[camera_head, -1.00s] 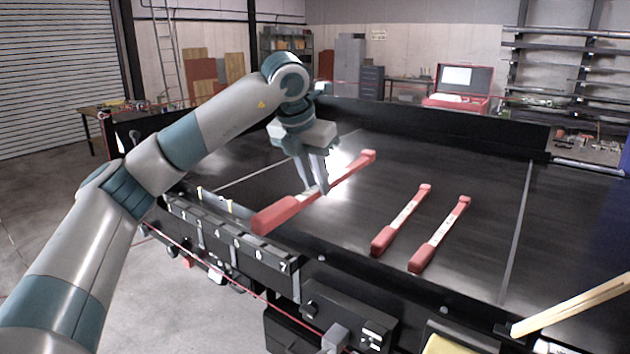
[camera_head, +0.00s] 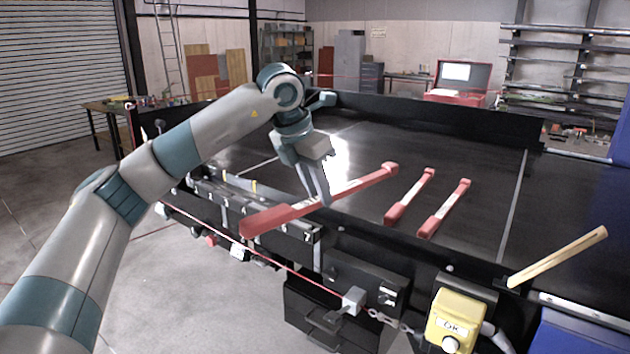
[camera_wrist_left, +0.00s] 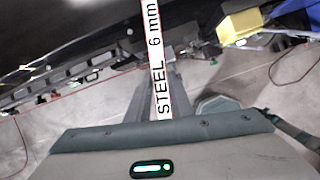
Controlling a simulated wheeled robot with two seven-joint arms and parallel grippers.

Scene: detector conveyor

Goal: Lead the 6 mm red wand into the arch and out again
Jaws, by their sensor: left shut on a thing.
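My left gripper (camera_head: 323,198) is shut on a long red wand (camera_head: 275,218) with a white label strip. It grips the wand near its middle and holds it raised over the belt's near edge and the numbered rack. In the left wrist view the strip of the wand (camera_wrist_left: 157,60) reads "STEEL 6 mm". Two shorter-looking red wands, one (camera_head: 409,197) left of the other (camera_head: 444,209), lie on the dark belt. I cannot make out the arch for certain; a dark blue panel (camera_head: 622,110) shows at the right edge. My right gripper is not in view.
The numbered black rack (camera_head: 262,232) runs along the near side of the conveyor (camera_head: 455,160). A yellow OK button box (camera_head: 455,318) and a wooden stick (camera_head: 560,257) are at the near right.

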